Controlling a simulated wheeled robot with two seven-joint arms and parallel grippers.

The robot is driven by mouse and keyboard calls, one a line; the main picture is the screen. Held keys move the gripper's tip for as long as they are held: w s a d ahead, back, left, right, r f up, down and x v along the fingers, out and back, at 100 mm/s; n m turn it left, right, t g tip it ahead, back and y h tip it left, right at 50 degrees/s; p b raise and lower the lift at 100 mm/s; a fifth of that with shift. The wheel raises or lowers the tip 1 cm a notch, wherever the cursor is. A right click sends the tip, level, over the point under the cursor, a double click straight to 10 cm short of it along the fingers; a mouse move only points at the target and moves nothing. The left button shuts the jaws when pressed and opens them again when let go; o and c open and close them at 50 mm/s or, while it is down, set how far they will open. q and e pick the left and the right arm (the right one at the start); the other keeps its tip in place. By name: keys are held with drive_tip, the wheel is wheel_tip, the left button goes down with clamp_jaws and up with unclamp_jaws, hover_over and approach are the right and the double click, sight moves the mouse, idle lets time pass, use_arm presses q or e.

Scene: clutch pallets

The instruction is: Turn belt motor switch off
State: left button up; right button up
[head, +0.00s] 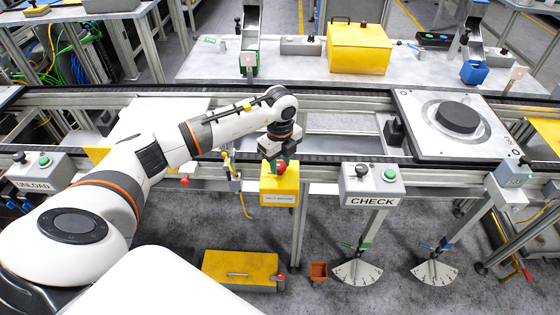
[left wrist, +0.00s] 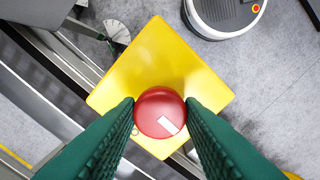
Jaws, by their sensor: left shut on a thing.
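The belt motor switch is a yellow box (head: 280,187) with a small label, mounted at the front edge of the conveyor in the head view. Its yellow top (left wrist: 155,60) fills the middle of the left wrist view. A round red knob (left wrist: 158,106) with a white mark sits on that top; the mark lies toward the lower right of the knob. My left gripper (head: 280,164) points down onto the box. Its green fingers (left wrist: 161,112) are shut on the red knob, one on each side. The knob is mostly hidden in the head view. My right gripper is not in view.
A CHECK box (head: 372,186) with a black and a green button stands to the right, an UNLOAD box (head: 37,172) to the left. A pallet with a black disc (head: 458,117) sits on the conveyor. A yellow case (head: 240,268) lies on the floor below.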

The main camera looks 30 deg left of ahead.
sight(280, 165)
use_arm(q)
drive_tip(key=shift+w+r+n, duration=0.1)
drive_tip(key=shift+n, duration=0.3)
drive_tip(key=o, duration=1)
wheel_tip(280, 165, up, 12)
drive_tip(key=b, duration=0.3)
